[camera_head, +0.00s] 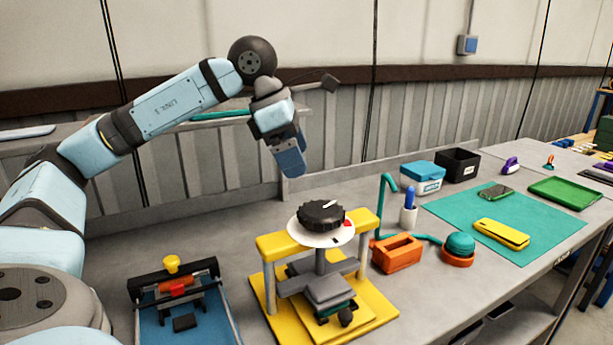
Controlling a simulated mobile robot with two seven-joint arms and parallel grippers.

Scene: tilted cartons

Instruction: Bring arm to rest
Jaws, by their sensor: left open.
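My left arm (165,105) comes in from the left, light blue with dark joints, and bends down at its wrist above the back of the workbench. My left gripper (292,165) points downward, open, with nothing seen between its fingers. It hangs in the air above and behind the yellow press-like fixture (368,318) with the black knob (321,214), apart from it. The fingers overlap in this view, so the gap between them is hard to see. My right gripper is not in view.
A blue fixture (150,323) stands at the front left. An orange block (397,256), a teal-white box (422,178), a black bin (458,165) and a teal mat (462,226) with a yellow item (501,234) lie to the right. The grey bench (225,222) is bare below the gripper.

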